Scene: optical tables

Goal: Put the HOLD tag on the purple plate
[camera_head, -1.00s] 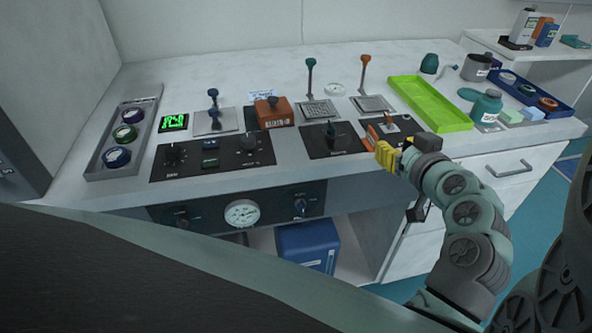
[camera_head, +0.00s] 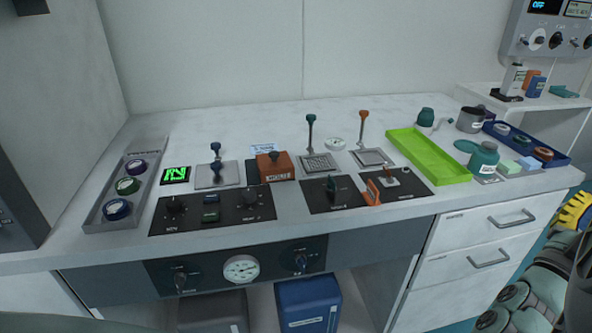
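A small orange tag (camera_head: 372,192) stands at the left edge of a dark switch panel (camera_head: 408,198), beside a light switch knob. Any lettering on it is too small to read, so I cannot tell whether it is the HOLD tag. I cannot make out a purple plate; a purple-topped round piece (camera_head: 135,167) sits in the grey tray at the left. My gripper (camera_head: 574,212), with yellow parts, is at the far right edge, partly cut off, beyond the drawers and well apart from the tag. Its fingertips are not clear.
A green tray (camera_head: 428,157) is right of the panel. Two upright levers (camera_head: 311,135) and an orange block (camera_head: 275,168) stand behind the front panels. Bottles and a blue tray (camera_head: 525,143) crowd the right end.

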